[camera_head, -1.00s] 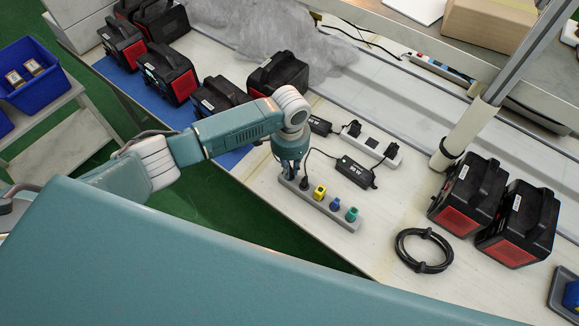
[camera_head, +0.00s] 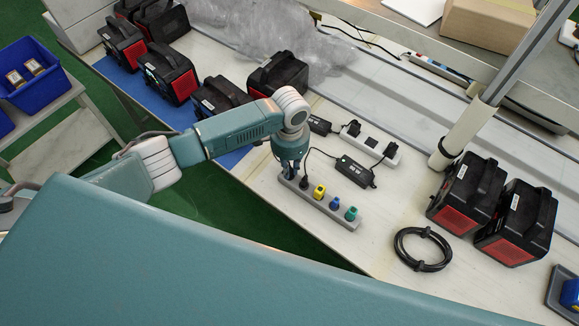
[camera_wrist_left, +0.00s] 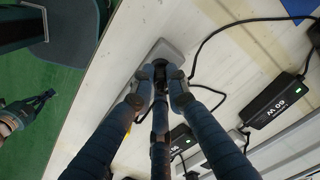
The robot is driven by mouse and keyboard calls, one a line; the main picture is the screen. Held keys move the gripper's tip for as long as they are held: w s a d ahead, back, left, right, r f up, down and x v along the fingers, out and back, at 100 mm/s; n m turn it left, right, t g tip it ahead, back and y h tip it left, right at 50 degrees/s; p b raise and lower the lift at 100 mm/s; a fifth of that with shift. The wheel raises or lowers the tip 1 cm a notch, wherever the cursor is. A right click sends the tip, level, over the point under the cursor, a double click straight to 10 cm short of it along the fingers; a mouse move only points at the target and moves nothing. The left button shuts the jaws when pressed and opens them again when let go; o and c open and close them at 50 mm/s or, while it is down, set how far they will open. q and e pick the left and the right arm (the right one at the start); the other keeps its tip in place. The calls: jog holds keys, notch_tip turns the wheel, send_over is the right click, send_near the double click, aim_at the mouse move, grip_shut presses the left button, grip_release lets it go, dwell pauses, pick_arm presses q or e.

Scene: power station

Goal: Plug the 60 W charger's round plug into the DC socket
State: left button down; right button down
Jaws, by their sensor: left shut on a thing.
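My left gripper (camera_head: 290,174) points down at the near left end of a grey strip (camera_head: 329,208) and is shut on a dark plug. In the left wrist view the closed fingers (camera_wrist_left: 160,78) hide most of it, so I cannot tell if it is seated or lifted. A thin black cable runs from near the fingertips. The 60 W charger (camera_wrist_left: 275,99) is a black box with a green light; it also shows in the head view (camera_head: 320,125). I cannot make out the DC socket. A second gripper, apparently my right (camera_wrist_left: 30,108), hangs over the floor, its jaw state unclear.
A black plug (camera_head: 304,183), yellow plug (camera_head: 319,191), blue plug (camera_head: 335,203) and teal plug (camera_head: 351,214) stand along the strip. A second charger (camera_head: 356,172), white power strip (camera_head: 371,144), coiled cable (camera_head: 423,250) and black-red power stations (camera_head: 466,193) surround it.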

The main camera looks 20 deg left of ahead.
dwell(0.3)
pick_arm(q)
jog(key=c, duration=1.6)
grip_release()
jog(key=shift+c, duration=0.2)
